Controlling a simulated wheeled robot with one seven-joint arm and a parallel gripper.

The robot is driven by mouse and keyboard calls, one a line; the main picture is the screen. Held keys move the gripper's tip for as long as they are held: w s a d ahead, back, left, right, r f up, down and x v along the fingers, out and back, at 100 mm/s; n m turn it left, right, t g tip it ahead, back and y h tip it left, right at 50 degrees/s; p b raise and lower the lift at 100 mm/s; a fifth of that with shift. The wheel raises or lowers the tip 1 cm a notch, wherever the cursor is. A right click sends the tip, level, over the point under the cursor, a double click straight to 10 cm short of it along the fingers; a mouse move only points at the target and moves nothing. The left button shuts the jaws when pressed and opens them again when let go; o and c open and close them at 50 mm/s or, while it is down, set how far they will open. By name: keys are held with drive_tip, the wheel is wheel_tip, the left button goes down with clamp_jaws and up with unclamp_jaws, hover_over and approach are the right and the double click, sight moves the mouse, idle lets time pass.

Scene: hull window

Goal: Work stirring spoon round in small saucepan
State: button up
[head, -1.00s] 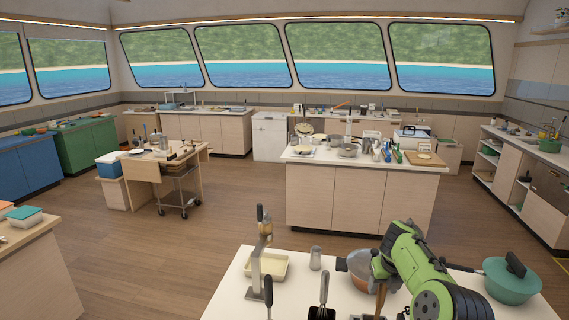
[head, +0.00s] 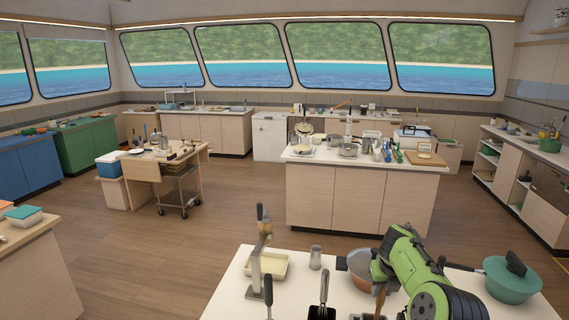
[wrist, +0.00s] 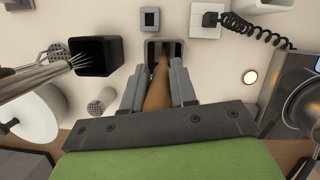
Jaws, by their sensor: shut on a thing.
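The wooden stirring spoon (wrist: 156,92) is between the two grey fingers of my gripper (wrist: 157,90) in the wrist view, and they are shut on it. Its far end reaches into a dark square holder (wrist: 178,47). A short brown stretch of the spoon (head: 381,300) shows in the head view, just below my green arm. The copper-coloured small saucepan (head: 359,269) stands on the near counter, partly hidden behind my arm. A round pan rim (wrist: 304,104) shows at the right edge of the wrist view. The spoon is apart from the saucepan.
A second dark holder (wrist: 97,57) with a whisk stands left of the spoon's holder. A grey shaker (head: 316,257), a cream tray (head: 282,266) and a green lidded pot (head: 512,281) stand on the near counter (head: 228,291). Upright utensils rise along its front.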

clamp_jaws()
wheel_tip(320, 180, up, 14)
drive_tip(key=p, duration=0.2)
drive_tip(key=shift+f+p, duration=0.25)
drive_tip(key=shift+p, duration=0.05)
idle(1.3)
